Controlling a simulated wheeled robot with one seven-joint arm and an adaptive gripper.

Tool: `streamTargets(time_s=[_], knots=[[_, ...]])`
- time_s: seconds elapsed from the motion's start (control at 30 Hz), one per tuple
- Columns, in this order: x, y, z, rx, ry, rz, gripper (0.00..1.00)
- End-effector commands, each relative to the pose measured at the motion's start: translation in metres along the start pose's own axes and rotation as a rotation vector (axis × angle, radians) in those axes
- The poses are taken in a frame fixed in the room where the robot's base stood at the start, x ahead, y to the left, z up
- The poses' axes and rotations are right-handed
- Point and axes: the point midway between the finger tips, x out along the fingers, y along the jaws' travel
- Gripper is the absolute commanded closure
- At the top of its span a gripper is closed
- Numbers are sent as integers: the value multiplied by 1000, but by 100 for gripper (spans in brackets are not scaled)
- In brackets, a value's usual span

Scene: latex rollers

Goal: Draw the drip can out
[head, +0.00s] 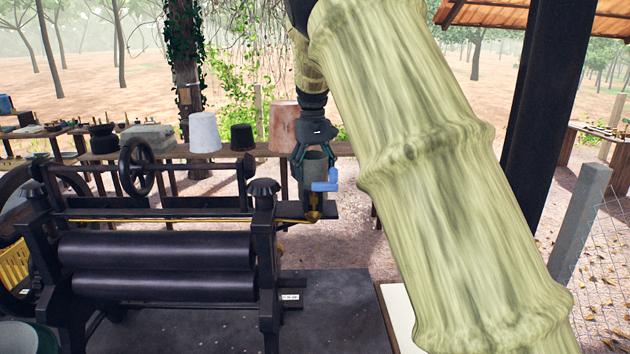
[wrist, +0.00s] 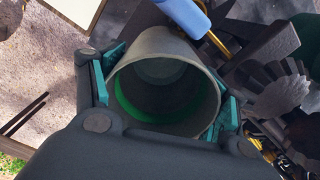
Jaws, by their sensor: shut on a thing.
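The drip can (head: 315,166) is a grey, open-topped cylinder at the right end of the roller machine in the head view. In the wrist view I look down into the can (wrist: 150,62), which has a green band inside. My gripper (head: 314,158) comes down from above, and its teal fingers (wrist: 168,92) are shut on both sides of the can. A blue handle (head: 327,182) and a brass fitting (head: 313,205) are just beside and below the can. The can's base is partly hidden, so I cannot tell whether it touches its support.
The black roller machine (head: 160,250) fills the left, with a handwheel (head: 137,167) on top. Behind it, a bench holds a white bucket (head: 204,132), a black pot (head: 242,137) and a terracotta pot (head: 284,125). A dark post (head: 545,110) stands at the right.

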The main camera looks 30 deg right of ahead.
Motion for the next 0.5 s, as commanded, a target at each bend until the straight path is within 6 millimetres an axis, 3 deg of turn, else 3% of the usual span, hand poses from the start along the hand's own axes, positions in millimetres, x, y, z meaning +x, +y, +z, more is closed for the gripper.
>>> streamTargets(time_s=[0.5], knots=[[-4, 0, 1, 0, -4, -2, 55]])
